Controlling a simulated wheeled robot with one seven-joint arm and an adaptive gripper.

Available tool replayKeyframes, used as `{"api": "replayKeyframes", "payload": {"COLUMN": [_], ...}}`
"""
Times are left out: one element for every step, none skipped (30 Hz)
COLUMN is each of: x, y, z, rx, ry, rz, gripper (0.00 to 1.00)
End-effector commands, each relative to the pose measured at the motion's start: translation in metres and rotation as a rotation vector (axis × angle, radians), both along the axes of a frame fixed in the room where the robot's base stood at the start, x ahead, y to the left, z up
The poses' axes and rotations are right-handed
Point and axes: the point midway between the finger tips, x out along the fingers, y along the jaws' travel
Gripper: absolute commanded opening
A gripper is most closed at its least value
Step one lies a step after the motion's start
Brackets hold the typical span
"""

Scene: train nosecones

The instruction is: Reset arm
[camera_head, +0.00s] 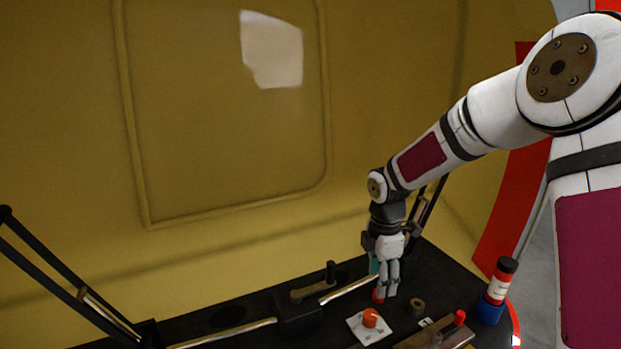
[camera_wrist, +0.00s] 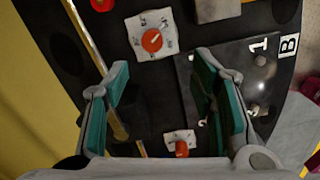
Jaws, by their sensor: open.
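My gripper (camera_head: 386,292) hangs down over the black console at the end of my arm, fingers pointing at the panel. In the wrist view my gripper (camera_wrist: 160,72) shows its two teal-padded fingers spread wide apart, with nothing held between them. A red-orange knob on a white dial plate (camera_head: 370,318) is just in front of the gripper in the head view. In the wrist view a red-orange knob (camera_wrist: 152,40) on a white dial lies beyond the fingertips, and another red knob (camera_wrist: 181,148) shows lower down, near the gripper's base.
The black console (camera_head: 235,338) carries metal rods, a dark lever (camera_head: 331,272) and a red-topped control (camera_head: 459,318). A bottle with a black cap and blue base (camera_head: 497,290) stands at right. A yellow wall (camera_head: 220,120) rises behind. Open space lies above the console, left of my arm.

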Motion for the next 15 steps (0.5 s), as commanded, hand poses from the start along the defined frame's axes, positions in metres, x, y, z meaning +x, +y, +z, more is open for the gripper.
{"api": "replayKeyframes", "payload": {"x": [-0.009, -0.016, -0.025, -0.033, -0.041, -0.052, -0.06, -0.068, -0.08, -0.089, -0.098, -0.11, -0.119, -0.129, -0.141], "y": [-0.001, -0.002, -0.004, -0.005, -0.006, -0.008, -0.009, -0.01, -0.011, -0.011, -0.012, -0.013, -0.013, -0.014, -0.014], "z": [0.023, 0.035, 0.051, 0.064, 0.076, 0.091, 0.103, 0.114, 0.128, 0.138, 0.148, 0.162, 0.171, 0.18, 0.192], "rx": [-0.023, -0.033, -0.05, -0.061, -0.07, -0.082, -0.088, -0.093, -0.099, -0.102, -0.104, -0.103, -0.1, -0.097, -0.09], "ry": [-0.017, -0.025, -0.038, -0.049, -0.058, -0.073, -0.085, -0.097, -0.114, -0.127, -0.139, -0.158, -0.172, -0.186, -0.203], "rz": [-0.044, -0.08, -0.131, -0.173, -0.217, -0.274, -0.318, -0.362, -0.421, -0.465, -0.51, -0.57, -0.614, -0.66, -0.722], "gripper": [0.51, 0.51, 0.51, 0.51, 0.51, 0.51, 0.51, 0.51, 0.51, 0.51, 0.51, 0.51, 0.51, 0.51, 0.51]}}
